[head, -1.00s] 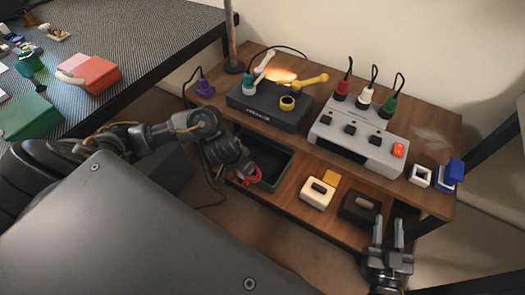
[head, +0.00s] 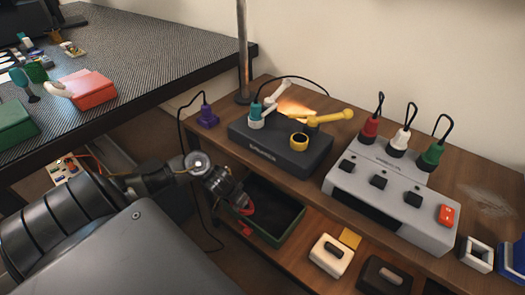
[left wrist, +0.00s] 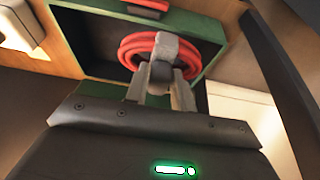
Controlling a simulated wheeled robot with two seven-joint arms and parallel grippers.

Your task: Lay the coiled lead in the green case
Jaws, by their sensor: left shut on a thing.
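The coiled lead is a red ring-shaped coil (head: 243,209). It also shows in the left wrist view (left wrist: 133,50), where the fingers cover its middle. My left gripper (head: 238,203) is shut on the coil and holds it at the left end of the green case (head: 283,239). In the left wrist view the gripper (left wrist: 160,72) and coil lie in front of the dark, open inside of the green case (left wrist: 212,62). Whether the coil touches the case floor I cannot tell. My right gripper is out of view.
The case sits on the lower shelf, under the wooden upper shelf (head: 300,178). A cream block (head: 331,256) and a dark block (head: 383,278) stand right of it. A black unit (head: 280,147) and a grey switch box (head: 390,205) are above. A black cable hangs left.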

